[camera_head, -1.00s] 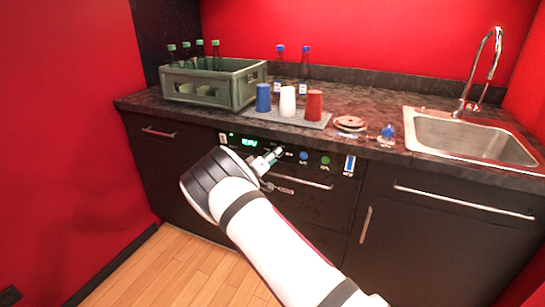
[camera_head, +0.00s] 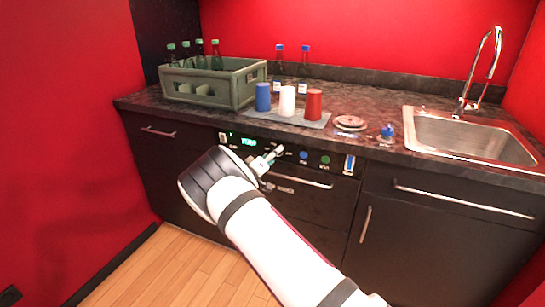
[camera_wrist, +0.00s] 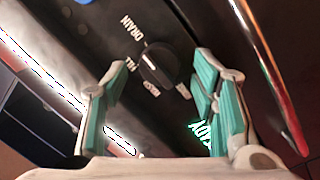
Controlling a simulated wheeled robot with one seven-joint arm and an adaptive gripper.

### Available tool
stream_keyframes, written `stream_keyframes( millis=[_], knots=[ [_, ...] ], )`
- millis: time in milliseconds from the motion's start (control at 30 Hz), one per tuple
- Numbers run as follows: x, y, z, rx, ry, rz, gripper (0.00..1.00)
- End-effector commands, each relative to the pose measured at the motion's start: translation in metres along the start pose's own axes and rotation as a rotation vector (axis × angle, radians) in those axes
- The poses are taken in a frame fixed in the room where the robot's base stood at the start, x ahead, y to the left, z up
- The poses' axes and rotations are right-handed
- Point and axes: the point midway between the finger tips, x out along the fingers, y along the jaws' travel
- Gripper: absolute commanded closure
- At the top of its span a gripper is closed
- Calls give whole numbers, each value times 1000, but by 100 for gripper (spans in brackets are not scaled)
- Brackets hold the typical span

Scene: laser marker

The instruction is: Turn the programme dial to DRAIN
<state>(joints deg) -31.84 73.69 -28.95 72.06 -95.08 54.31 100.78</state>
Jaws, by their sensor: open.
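The programme dial, a black round knob (camera_wrist: 157,64), sits on the dark front panel in the wrist view. The word DRAIN (camera_wrist: 130,28) is printed at its upper left, with more labels around its left and lower side. I cannot tell for sure which label its pointer faces. My gripper (camera_wrist: 161,67) is open, its teal-padded fingers on either side of the dial; contact is not clear. In the head view my gripper (camera_head: 270,156) is at the panel below the counter and hides the dial there.
A green lit display (camera_head: 248,141) is left of my gripper. Blue (camera_head: 304,155) and green (camera_head: 325,160) buttons are to its right. A bar handle (camera_head: 300,181) runs below. Cups, a bottle crate (camera_head: 232,91) and a sink (camera_head: 470,135) are on the counter above.

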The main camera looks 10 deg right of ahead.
Motion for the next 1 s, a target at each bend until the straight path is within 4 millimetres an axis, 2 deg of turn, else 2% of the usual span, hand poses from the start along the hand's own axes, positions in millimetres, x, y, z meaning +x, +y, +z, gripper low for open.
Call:
stream_keyframes(
  millis=[167,400,600,800,1000],
  knots=[
    [-27,-1,-1,-1,1,-3,47],
    [-76,-1,-1,-1,1,-2,47],
    [-105,0,0,0,1,-2,47],
    [-116,-1,1,-1,-1,-2,47],
    [-116,0,1,0,-1,-1,47]
  ],
)
